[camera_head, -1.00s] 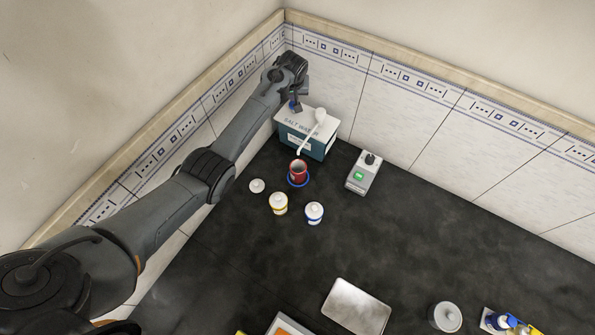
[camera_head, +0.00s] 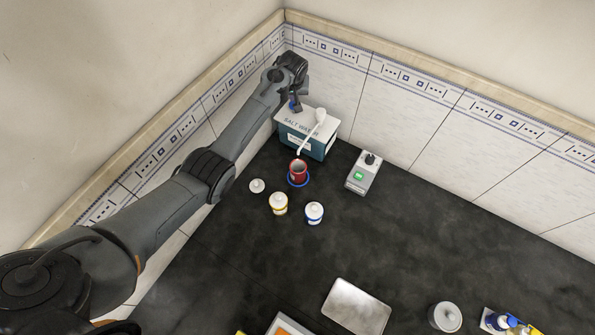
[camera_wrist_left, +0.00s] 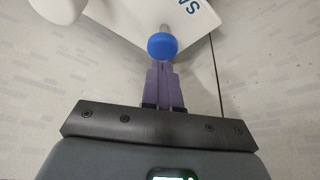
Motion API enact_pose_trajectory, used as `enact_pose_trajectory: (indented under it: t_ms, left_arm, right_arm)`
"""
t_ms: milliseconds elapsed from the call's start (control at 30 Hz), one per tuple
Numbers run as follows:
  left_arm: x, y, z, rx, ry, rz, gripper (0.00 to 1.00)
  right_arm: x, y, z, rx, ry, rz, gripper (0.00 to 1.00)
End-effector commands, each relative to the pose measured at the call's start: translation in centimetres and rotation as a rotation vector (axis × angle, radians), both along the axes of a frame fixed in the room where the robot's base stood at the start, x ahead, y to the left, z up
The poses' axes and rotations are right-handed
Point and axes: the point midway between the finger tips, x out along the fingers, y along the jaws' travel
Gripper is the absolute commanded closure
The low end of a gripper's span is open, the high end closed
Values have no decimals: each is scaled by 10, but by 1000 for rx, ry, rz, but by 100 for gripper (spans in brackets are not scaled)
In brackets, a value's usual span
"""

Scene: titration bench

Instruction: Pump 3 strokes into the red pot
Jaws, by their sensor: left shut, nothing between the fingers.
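The red pot (camera_head: 299,171) stands open on a blue ring (camera_head: 293,184) on the dark bench, near the end of a white spout (camera_head: 305,145). The spout belongs to a white-topped, teal box (camera_head: 315,146) marked SALT WATER. A blue knob (camera_wrist_left: 162,46) on a short grey stem rises from the box top; in the head view it is mostly hidden by my gripper. My left gripper (camera_head: 297,106) is at the box's back left corner. In the wrist view its purple fingers (camera_wrist_left: 165,66) are shut and empty, their tips at the knob; contact cannot be told.
A grey device with a green display (camera_head: 360,174) stands right of the pot. A yellow-banded jar (camera_head: 279,204), a blue-banded jar (camera_head: 314,213) and a small white lid (camera_head: 257,186) lie in front. Tiled walls close in behind the box. The bench's middle right is clear.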

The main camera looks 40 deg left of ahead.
Motion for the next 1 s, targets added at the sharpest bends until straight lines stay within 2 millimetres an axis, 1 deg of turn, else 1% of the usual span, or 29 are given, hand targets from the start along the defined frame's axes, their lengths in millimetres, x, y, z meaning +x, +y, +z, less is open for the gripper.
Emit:
enact_pose_trajectory:
  t_ms: [433,1000]
  left_arm:
    - [0,0,-3,0,0,0,100]
    - [0,0,-22,-1,1,0,100]
  right_arm:
    - [0,2,-2,8,0,-6,8]
    - [0,2,-11,7,0,-5,8]
